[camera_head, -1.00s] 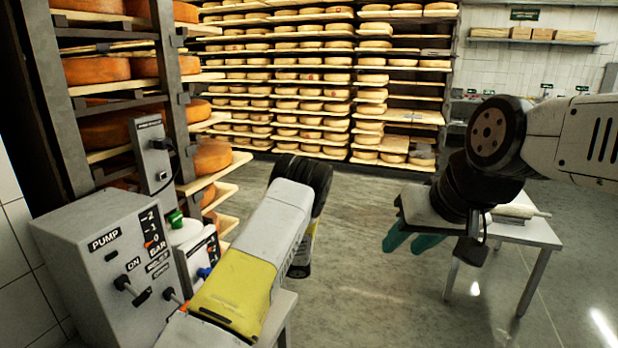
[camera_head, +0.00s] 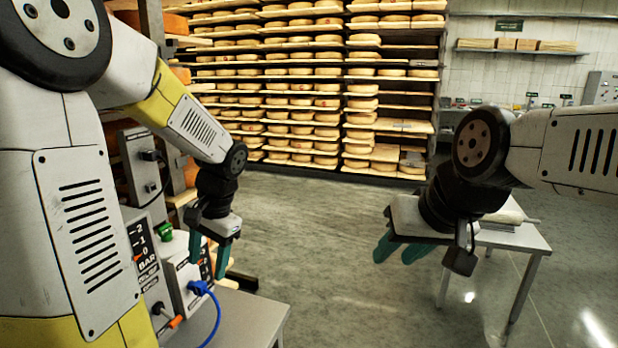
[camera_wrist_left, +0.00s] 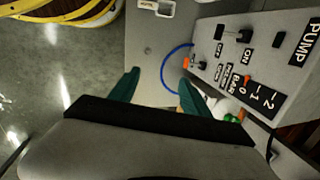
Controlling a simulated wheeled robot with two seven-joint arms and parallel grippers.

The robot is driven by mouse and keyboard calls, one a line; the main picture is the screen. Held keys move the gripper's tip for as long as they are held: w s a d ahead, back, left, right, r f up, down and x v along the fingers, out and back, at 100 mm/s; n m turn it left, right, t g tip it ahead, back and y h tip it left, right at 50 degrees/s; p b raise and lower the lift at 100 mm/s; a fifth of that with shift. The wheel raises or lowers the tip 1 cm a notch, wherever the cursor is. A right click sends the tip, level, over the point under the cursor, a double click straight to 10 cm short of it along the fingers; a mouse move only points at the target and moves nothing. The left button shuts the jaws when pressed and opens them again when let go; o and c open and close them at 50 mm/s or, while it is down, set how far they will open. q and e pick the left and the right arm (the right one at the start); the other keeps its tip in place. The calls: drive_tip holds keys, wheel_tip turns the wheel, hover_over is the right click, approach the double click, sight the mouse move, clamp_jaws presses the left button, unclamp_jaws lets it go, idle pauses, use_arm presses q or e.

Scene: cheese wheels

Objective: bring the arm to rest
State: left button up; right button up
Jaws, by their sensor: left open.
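My left gripper (camera_head: 207,262) hangs with its teal fingers pointing down, in front of the pump equipment at the left of the head view. Its fingers are apart with nothing between them; in the left wrist view the gap (camera_wrist_left: 159,78) is also empty. My right gripper (camera_head: 394,253) is at the right, in front of a small table. Its teal fingers point down and look apart, with nothing seen between them. My left arm covers much of the left side of the head view.
The grey pump box (camera_wrist_left: 265,55) stands close by my left gripper. A blue hose (camera_head: 215,318) runs from a white unit (camera_head: 184,285) over a grey table (camera_head: 250,318). A small table (camera_head: 520,238) stands at right. Cheese shelves (camera_head: 300,90) line the back. The middle floor is clear.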

use_arm(q)
drive_tip(key=s+d+r+n+t+h, duration=0.4)
drive_tip(key=s+d+r+t+h, duration=0.1)
drive_tip(key=s+r, duration=0.5)
drive_tip(key=s+d+t, duration=0.1)
drive_tip(key=s+d, duration=0.1)
drive_tip(key=shift+d+r, duration=0.3)
drive_tip(key=shift+r, duration=0.1)
